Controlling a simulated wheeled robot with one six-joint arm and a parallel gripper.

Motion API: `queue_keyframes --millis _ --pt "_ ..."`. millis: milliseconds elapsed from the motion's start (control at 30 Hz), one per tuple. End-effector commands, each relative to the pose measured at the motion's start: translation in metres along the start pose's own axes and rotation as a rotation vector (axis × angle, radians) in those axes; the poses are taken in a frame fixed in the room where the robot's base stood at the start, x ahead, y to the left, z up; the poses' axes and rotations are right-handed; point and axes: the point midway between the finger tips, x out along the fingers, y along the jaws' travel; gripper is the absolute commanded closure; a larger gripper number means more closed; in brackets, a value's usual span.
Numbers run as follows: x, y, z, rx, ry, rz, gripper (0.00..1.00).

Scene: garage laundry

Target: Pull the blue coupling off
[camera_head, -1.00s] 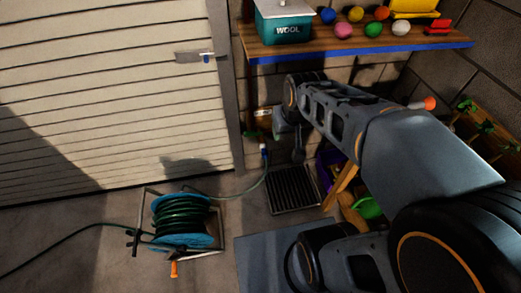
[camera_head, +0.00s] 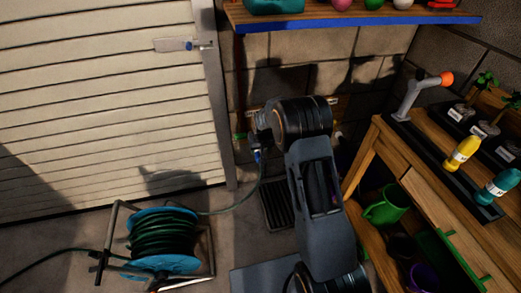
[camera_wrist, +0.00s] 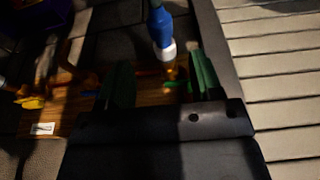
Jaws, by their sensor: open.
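The blue coupling (camera_head: 258,156) is at the end of the green hose, low on the block wall beside the door frame. In the wrist view the blue coupling (camera_wrist: 158,24) shows large, with a white ring (camera_wrist: 168,50) at its end and a brass-coloured tap (camera_wrist: 173,70) beyond. My gripper (camera_wrist: 161,78) is open, with its dark green fingers on either side of the tap and the white ring just past the fingertips. No contact shows. In the head view my gripper (camera_head: 257,146) is at the coupling, mostly hidden by my wrist.
A hose reel (camera_head: 160,240) stands on the floor at left, its green hose (camera_head: 238,205) rising to the coupling. A slatted door (camera_head: 100,100) fills the left. A wooden bench (camera_head: 400,155) with pots and bottles stands at right. A shelf (camera_head: 330,22) hangs above. A floor grate (camera_head: 275,205) lies below.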

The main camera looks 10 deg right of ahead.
Motion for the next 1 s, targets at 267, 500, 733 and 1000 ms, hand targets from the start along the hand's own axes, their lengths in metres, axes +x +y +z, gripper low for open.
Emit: queue_keyframes --millis 267,500,733,1000 --pt "0.042 0.0 0.002 0.0 -0.002 0.0 0.4" --pt "0.072 0.0 0.002 0.0 -0.002 0.0 0.4" --pt "0.091 0.0 0.002 0.0 -0.002 0.0 0.4" --pt "0.099 0.0 0.001 0.0 -0.001 0.0 0.4"
